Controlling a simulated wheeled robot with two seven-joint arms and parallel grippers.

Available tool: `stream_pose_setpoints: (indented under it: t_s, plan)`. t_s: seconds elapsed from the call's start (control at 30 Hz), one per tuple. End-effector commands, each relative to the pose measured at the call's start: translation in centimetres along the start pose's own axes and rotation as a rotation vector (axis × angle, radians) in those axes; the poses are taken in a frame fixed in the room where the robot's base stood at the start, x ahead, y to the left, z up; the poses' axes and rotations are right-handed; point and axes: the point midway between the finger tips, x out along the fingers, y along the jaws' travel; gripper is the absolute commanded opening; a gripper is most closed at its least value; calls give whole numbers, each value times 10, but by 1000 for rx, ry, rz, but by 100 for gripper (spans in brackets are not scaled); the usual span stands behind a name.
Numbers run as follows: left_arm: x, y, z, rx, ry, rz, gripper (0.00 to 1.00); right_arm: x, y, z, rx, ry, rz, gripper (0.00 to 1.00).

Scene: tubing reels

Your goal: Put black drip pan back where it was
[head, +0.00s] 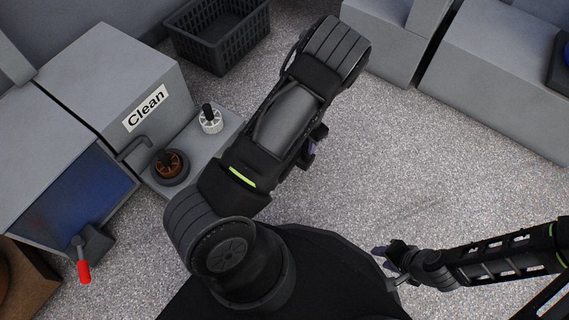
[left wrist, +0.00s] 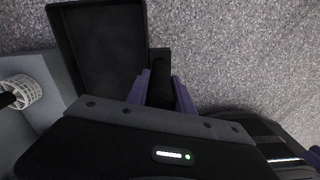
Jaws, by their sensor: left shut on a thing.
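The black drip pan (left wrist: 100,48) shows in the left wrist view as a shallow rectangular tray with a raised rim, above the speckled floor. My left gripper (left wrist: 163,90) is shut on a dark tab beside the pan's right edge. I cannot make out the pan there. My right gripper (head: 388,252) is at the lower right, apart from everything; its finger gap is too small to read.
A grey bench (head: 226,122) holds a white reel (head: 210,122) and a copper-brown reel (head: 168,163). A box labelled Clean (head: 120,75) and a red-handled lever (head: 83,268) stand left. A black crate (head: 217,40) is at the back. The floor (head: 420,150) at right is clear.

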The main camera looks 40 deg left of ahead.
Motion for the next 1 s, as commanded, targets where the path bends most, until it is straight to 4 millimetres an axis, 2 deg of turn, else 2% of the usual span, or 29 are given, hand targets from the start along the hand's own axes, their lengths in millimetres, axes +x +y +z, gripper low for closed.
stream_pose_setpoints:
  t_s: [0.17, 0.5, 0.83, 1.0]
  plan:
    - [2, 0, 0, 2, 0, 0, 0, 2, 0, 0, 0, 0, 0, 36]
    - [49, 0, 0, 2, 1, 0, 0, 25, 8, -2, 1, 10, 0, 36]
    - [50, 0, 0, 3, 0, 0, 0, 25, 7, -2, 1, 12, 0, 36]
    - [69, 0, 0, 4, 0, 0, 0, 36, 11, -3, 1, 16, 0, 36]
